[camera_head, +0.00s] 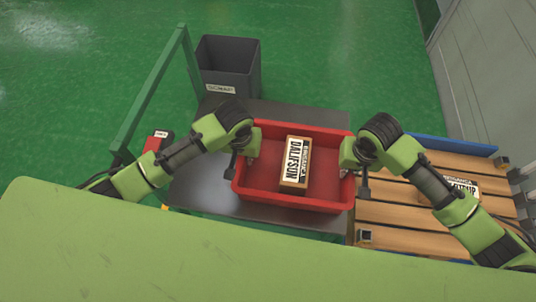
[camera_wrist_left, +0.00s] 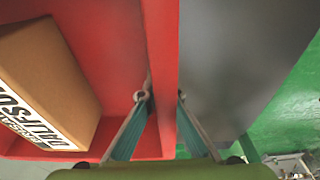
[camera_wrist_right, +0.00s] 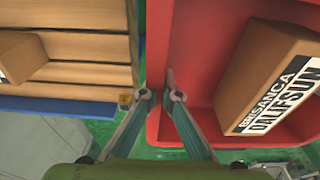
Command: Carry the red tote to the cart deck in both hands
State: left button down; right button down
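The red tote (camera_head: 270,196) is over the right part of the dark grey cart deck (camera_head: 205,190), its right end near the slatted wooden platform. I cannot tell whether its bottom touches the deck. A brown labelled box (camera_head: 295,163) lies inside it. My left gripper (camera_head: 244,160) is at the tote's left wall; in the left wrist view its fingers (camera_wrist_left: 161,97) straddle the wall and appear shut on it. My right gripper (camera_head: 357,170) is at the right wall; in the right wrist view its fingers (camera_wrist_right: 160,97) straddle that wall and appear shut on it.
A slatted wooden platform (camera_head: 385,215) with a blue edge and another labelled box (camera_head: 459,188) is at the right. A grey bin (camera_head: 228,70) stands behind the deck. A green rail (camera_head: 150,95) rises at the deck's left.

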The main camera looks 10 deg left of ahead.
dwell(0.3)
pick_arm(q)
jog(key=c, duration=2.5)
grip_release()
jog(key=shift+f, duration=0.1)
pick_arm(e)
jog(key=c, duration=2.5)
grip_release()
jog(key=shift+f, duration=0.1)
pick_arm(q)
jog(key=shift+o, duration=1.1)
pick_arm(e)
jog(key=shift+o, duration=1.1)
